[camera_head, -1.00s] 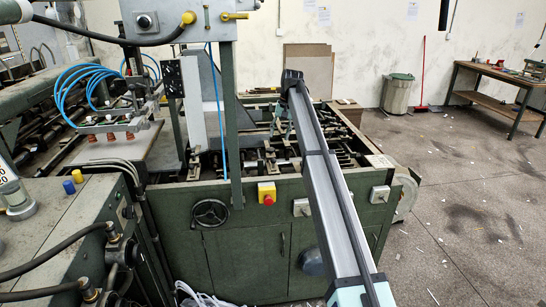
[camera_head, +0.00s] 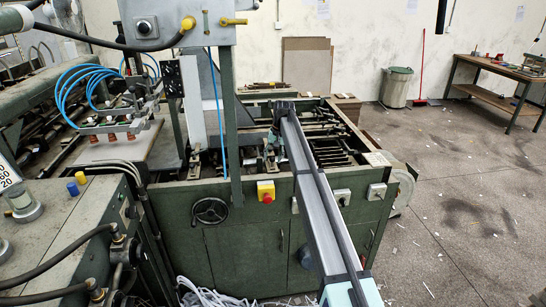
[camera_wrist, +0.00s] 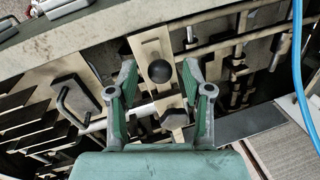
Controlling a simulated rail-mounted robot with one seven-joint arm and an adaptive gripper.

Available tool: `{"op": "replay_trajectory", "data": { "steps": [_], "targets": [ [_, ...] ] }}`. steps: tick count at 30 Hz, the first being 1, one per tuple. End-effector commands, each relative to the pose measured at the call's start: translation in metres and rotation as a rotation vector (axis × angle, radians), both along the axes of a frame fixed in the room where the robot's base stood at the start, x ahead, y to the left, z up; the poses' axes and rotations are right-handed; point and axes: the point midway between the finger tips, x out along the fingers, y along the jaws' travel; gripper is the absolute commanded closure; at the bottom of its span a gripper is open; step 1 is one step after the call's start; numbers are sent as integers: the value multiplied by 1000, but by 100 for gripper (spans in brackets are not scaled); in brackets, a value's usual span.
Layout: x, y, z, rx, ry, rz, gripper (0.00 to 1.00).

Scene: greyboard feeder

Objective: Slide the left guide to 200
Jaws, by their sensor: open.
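In the wrist view, my gripper (camera_wrist: 158,76) is open, with one green finger on each side of a round black knob (camera_wrist: 159,71). The knob sits on a pale flat metal guide plate (camera_wrist: 150,48) mounted across the feeder's bars. The fingers look apart from the knob; their height relative to it is hard to tell. In the head view, my gripper (camera_head: 274,135) is low over the feeder bed, mostly hidden by my arm. No scale or 200 mark is readable on the feeder, and I cannot tell for certain whether this is the left guide.
In the wrist view, a bent black handle (camera_wrist: 72,105) is left of the gripper, and a metal rod (camera_wrist: 220,43) crosses the bed. A blue hose (camera_wrist: 298,60) runs at the right. In the head view, the green post (camera_head: 228,120) stands left of my gripper.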

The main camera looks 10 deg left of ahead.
Motion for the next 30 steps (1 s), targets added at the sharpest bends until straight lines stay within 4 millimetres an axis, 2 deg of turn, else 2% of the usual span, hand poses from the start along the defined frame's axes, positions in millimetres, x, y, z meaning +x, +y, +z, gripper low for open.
{"op": "replay_trajectory", "data": {
  "steps": [2, 5, 6, 7, 14, 22, 30],
  "targets": [
    [0, 0, 0, 0, 0, 0, 50],
    [0, 0, 0, 0, 0, 0, 82],
    [0, 0, 0, 0, 0, 0, 96],
    [0, 0, 0, 0, 1, 0, 100],
    [-6, -2, -1, 0, 1, 0, 100],
    [-51, -14, -4, -1, 5, 1, 100],
    [-48, -13, -1, 0, 1, 0, 100]
  ]
}}
